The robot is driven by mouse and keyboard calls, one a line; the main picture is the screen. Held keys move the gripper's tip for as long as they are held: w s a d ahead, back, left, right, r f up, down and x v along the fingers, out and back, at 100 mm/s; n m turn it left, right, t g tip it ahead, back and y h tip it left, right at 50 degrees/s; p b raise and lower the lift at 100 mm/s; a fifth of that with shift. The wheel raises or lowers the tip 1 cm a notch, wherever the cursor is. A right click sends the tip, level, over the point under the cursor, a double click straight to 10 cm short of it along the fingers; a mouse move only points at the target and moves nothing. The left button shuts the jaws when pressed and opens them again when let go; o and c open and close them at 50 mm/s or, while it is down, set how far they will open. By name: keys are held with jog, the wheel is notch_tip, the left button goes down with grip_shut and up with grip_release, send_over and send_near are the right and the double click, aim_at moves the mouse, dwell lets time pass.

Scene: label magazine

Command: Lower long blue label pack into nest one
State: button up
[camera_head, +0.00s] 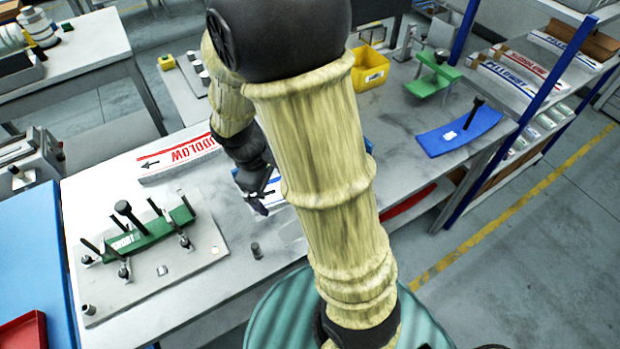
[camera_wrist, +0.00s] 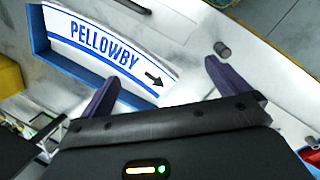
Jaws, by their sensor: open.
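A curved white label pack with blue "PELLOWBY" lettering and an arrow (camera_wrist: 105,48) lies in the wrist view, with blue walls (camera_wrist: 75,70) along its left end and lower side. I cannot tell whether the blue is a nest or part of the pack. In the head view only a small white and blue part (camera_head: 270,192) shows behind my arm. My gripper (camera_wrist: 162,72) is open, its dark fingers apart near the pack's arrow end; it also shows in the head view (camera_head: 256,202). The left finger overlaps the pack's edge in the picture; contact cannot be told. No nest number is readable.
A red-lettered pack (camera_head: 178,157) lies left of my gripper. A metal plate (camera_head: 200,262) carries a green block (camera_head: 150,236) and several upright dark pins. A blue curved piece with a handle (camera_head: 455,136), a green stand (camera_head: 432,82) and a yellow bin (camera_head: 369,70) stand right and behind.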

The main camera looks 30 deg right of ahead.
jog(key=w+f+n+h, duration=0.3)
jog(key=w+n+h, duration=0.3)
jog(key=w+n, duration=0.2)
jog(key=shift+w+d+f+n+b, duration=0.2)
jog(key=shift+d+n+b, duration=0.25)
jog(key=shift+n, duration=0.35)
jog(key=p+x, duration=0.2)
jog(key=x, duration=0.9)
jog(key=shift+d, duration=0.2)
jog(key=shift+w+d+f, duration=0.1)
jog(key=shift+d+f, duration=0.2)
jog(key=shift+f, duration=0.05)
